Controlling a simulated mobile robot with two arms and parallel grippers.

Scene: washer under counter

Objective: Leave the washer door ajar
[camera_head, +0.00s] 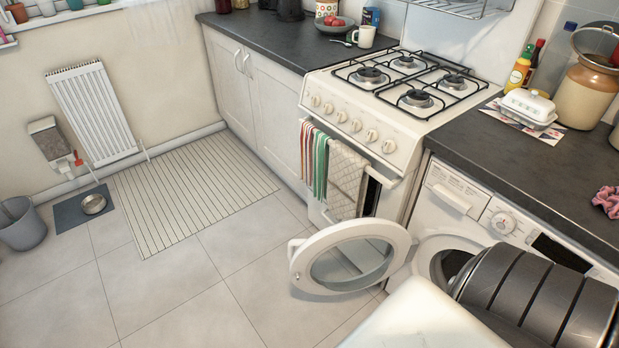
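The white washer (462,196) stands under the dark counter at the right. Its round door (350,256), a white ring with a clear glass middle, stands wide open. It swings out to the left over the floor, in front of the oven side. The dark drum opening (446,264) shows in part behind my dark ribbed arm. My arm covers the lower right of the washer front. Neither gripper can be seen, and no gripper is seen touching the door.
A cream gas stove (352,124) with towels (342,178) on its oven rail stands left of the washer. The counter (520,170) above holds a white butter dish (527,108). A striped mat (190,190), metal bowl (93,204) and bucket (20,224) lie left. The tiled floor between is clear.

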